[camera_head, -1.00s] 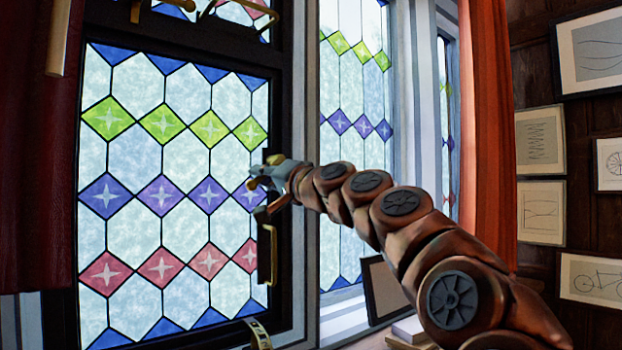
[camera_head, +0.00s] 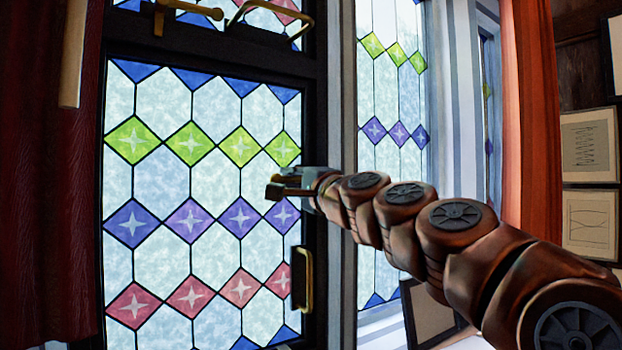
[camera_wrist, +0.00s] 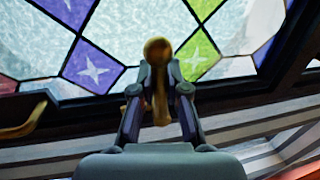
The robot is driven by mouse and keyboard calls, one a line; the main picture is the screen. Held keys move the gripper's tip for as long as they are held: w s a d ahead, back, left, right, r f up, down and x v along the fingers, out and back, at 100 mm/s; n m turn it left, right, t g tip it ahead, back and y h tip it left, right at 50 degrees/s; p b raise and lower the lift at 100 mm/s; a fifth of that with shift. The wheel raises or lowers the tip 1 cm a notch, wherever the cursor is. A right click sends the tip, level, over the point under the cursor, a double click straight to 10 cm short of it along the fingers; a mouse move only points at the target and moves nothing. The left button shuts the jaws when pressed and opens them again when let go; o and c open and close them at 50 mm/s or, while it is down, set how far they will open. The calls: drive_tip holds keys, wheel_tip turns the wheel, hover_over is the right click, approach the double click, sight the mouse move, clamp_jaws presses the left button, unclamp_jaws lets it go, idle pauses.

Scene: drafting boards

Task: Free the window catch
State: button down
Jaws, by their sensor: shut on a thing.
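The window catch, a small brass lever with a round knob, is at the right side of the leaded window frame. In the wrist view its knob (camera_wrist: 158,50) shows between my fingertips, with a brass shank below it. In the head view a brass end of the catch (camera_head: 273,191) shows at the jaws, and the rest is hidden by them. My gripper (camera_head: 284,183) is shut on the catch; its two fingers flank the brass in the wrist view (camera_wrist: 158,82). Whether the catch is still engaged with the frame, I cannot tell.
A brass pull handle (camera_head: 308,280) is on the frame below the catch. More brass fittings (camera_head: 188,11) are on the upper sash. A dark red curtain (camera_head: 45,200) hangs at left, an orange one (camera_head: 530,120) at right. A framed picture (camera_head: 430,312) leans at lower right.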

idle(0.4)
drive_tip(key=c, duration=1.4)
unclamp_jaws()
drive_tip(key=shift+d, duration=0.1)
drive_tip(key=shift+v, duration=5.95)
